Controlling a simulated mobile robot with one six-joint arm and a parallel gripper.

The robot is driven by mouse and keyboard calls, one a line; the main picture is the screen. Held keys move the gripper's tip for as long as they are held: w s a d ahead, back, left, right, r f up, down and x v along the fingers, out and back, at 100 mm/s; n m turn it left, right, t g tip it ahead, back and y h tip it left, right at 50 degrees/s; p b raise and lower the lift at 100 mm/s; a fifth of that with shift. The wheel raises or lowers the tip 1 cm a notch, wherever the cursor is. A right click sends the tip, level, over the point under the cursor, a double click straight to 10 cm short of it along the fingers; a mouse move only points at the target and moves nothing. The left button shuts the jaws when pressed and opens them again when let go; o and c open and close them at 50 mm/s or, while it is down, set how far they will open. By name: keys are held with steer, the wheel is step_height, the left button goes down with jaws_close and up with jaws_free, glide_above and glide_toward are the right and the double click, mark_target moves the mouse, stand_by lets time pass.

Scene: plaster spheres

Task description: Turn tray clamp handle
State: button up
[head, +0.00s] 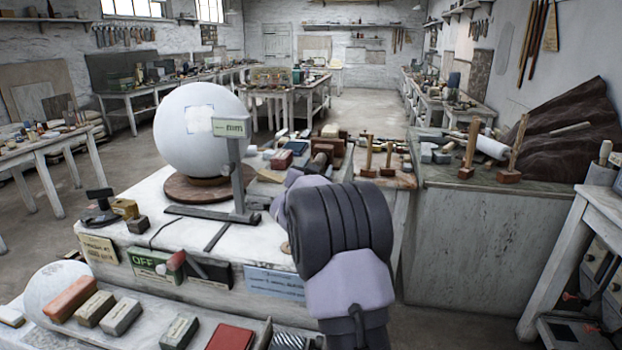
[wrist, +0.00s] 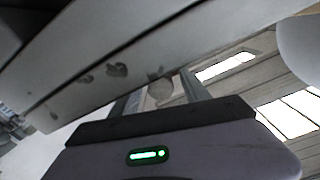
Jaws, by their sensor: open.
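A lever with a reddish knob (head: 176,260) sticks out at the bench front beside a green OFF sign (head: 150,264); I cannot tell whether it is the tray clamp handle. A long tray (head: 140,335) of blocks lies below it. My gripper (wrist: 156,90) is open in the wrist view, its two fingers pointing up at a pale, stained edge (wrist: 105,80). A small roundish grey patch or knob (wrist: 160,88) shows between the fingers; I cannot tell if they touch it. In the head view my arm hides the gripper and part of the bench front.
A large white sphere (head: 198,125) sits on a brown round base (head: 196,188) on the bench, behind a grey stand with a sign (head: 230,127). Blocks and wooden tools crowd the bench behind my arm. A side cabinet (head: 490,235) stands right. Open floor (head: 455,325) lies at lower right.

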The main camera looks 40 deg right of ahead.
steer(key=v, duration=1.6)
steer(key=shift+r, duration=0.1)
